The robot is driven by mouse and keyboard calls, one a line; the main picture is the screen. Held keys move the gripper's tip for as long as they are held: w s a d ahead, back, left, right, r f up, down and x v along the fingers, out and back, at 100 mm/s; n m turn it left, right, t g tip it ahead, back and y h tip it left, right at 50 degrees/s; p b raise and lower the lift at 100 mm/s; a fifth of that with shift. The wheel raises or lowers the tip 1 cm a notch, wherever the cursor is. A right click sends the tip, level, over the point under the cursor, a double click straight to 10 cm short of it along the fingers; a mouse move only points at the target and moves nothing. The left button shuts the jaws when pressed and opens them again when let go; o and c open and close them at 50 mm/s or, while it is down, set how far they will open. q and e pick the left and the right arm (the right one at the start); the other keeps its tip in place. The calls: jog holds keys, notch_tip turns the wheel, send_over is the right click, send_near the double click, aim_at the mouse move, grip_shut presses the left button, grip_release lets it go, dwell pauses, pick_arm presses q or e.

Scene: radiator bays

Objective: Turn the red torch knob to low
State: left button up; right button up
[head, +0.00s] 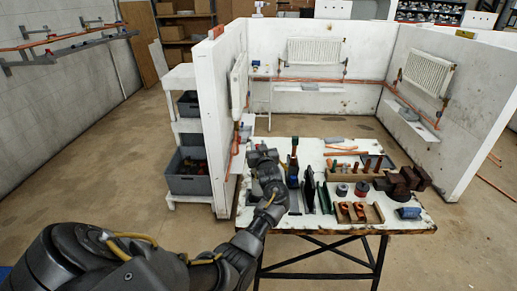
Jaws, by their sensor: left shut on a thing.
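My left gripper (264,158) is over the left end of the worktable (300,222). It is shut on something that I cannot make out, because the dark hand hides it. My right gripper is not in view.
White bay walls (212,110) with radiators (314,51) stand behind. Shelves with grey bins (189,174) stand left; the left floor is clear.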

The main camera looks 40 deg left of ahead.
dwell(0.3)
pick_arm(q)
jog(key=o, duration=0.9)
jog(key=shift+o, duration=0.2)
jog(key=b+v, duration=0.2)
jog(key=v, duration=0.9)
jog(key=shift+w+b, duration=0.15)
jog(key=shift+b, duration=0.25)
